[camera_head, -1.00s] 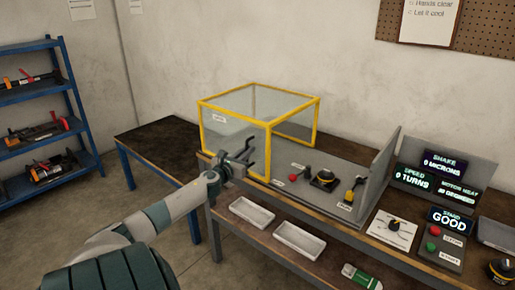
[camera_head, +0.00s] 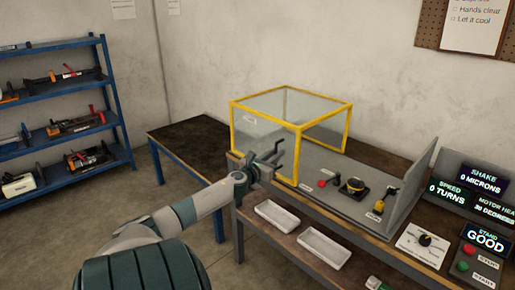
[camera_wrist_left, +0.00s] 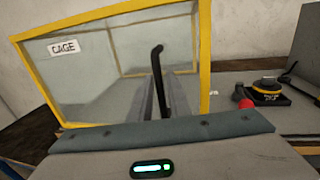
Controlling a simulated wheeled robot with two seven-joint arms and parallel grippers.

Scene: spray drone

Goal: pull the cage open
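The cage (camera_head: 298,160) is a clear box with a yellow frame, standing at the left end of the workbench. Its labelled face, marked CAGE, fills much of the left wrist view (camera_wrist_left: 203,60). A black hooked handle (camera_wrist_left: 157,62) stands upright in front of that face. My left gripper (camera_head: 274,157) is at the near side of the cage, by its lower front edge. Its fingers (camera_wrist_left: 163,97) look open, one on each side of the handle; whether they touch it I cannot tell. My right gripper is not in view.
On the grey bench plate right of the cage are a red knob (camera_head: 322,184), a black and yellow dial (camera_head: 352,187) and a yellow-handled part (camera_head: 379,206). Displays (camera_head: 484,178) stand at the right. White trays (camera_head: 325,249) lie on the lower shelf. A low table (camera_head: 190,138) stands left.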

